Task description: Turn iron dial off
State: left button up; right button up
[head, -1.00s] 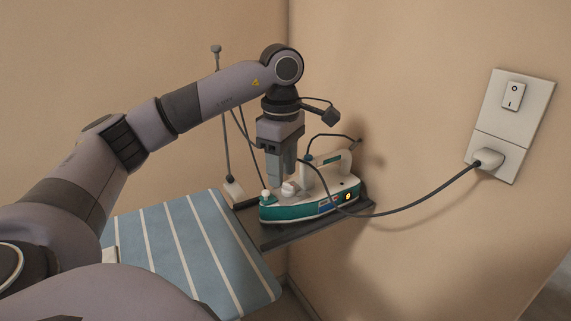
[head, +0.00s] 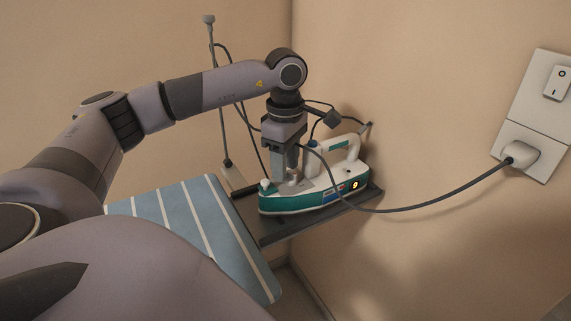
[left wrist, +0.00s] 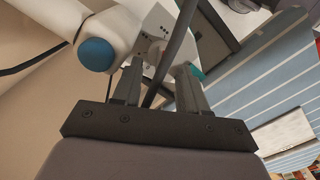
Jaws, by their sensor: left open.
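The iron (head: 315,193) has a white body, a teal lower band and an orange-lit indicator (head: 355,184). It rests on a dark shelf (head: 276,233) at the end of the ironing board. A small pale dial (head: 291,184) is on top of the iron, partly hidden by my gripper. My left gripper (head: 287,175) points down with its fingertips at the dial. In the left wrist view its fingers (left wrist: 158,88) are apart, with the white iron (left wrist: 118,28) beyond them. I cannot tell whether they touch the dial. My right gripper is not in view.
A dark cord (head: 420,203) runs from the iron to a wall plug (head: 520,154), passing close to my gripper. A switch (head: 559,82) is above it. The striped blue ironing board (head: 190,220) lies left of the iron. Walls close in behind and right.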

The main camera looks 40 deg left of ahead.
pick_arm(q)
jog(key=shift+f, duration=0.4)
jog(key=c, duration=0.8)
jog(key=shift+o, duration=0.2)
